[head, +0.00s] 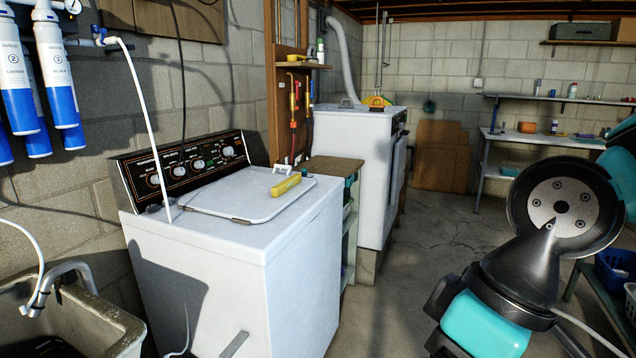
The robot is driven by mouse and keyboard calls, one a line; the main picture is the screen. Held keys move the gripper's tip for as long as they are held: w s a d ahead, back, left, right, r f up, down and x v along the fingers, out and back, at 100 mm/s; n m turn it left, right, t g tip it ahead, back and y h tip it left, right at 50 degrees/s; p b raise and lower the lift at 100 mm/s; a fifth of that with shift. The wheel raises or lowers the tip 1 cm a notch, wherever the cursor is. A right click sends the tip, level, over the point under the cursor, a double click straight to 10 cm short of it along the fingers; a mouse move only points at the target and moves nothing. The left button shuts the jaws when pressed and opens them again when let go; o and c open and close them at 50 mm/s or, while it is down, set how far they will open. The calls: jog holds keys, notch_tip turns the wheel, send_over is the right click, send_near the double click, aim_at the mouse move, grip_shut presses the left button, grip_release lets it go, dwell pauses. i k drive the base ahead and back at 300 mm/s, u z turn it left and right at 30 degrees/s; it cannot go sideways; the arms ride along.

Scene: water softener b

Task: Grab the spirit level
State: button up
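A short yellow bar that looks like the spirit level (286,185) lies on the closed lid of the white washing machine (300,255), near the lid's right edge. A small pale object (281,169) sits just behind it. Part of my black and teal arm shows at the right, well apart from the yellow bar. My gripper's fingers cannot be made out in the head view, so whether they are open or shut does not show.
A utility sink (125,335) stands at the lower left, with a white hose rising nearby. The washer's control panel (185,165) stands behind the lid. A second white machine (350,170) stands farther back. Open concrete floor (440,235) lies right of the machines.

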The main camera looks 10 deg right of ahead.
aim_at(280, 189)
jog(key=z, duration=0.65)
jog(key=i, duration=1.2)
jog(key=z, duration=0.35)
jog(key=i, duration=1)
jog(key=u, duration=0.85)
jog(key=i, duration=0.65)
jog(key=u, duration=1.15)
jog(key=i, duration=0.4)
jog(key=u, duration=0.35)
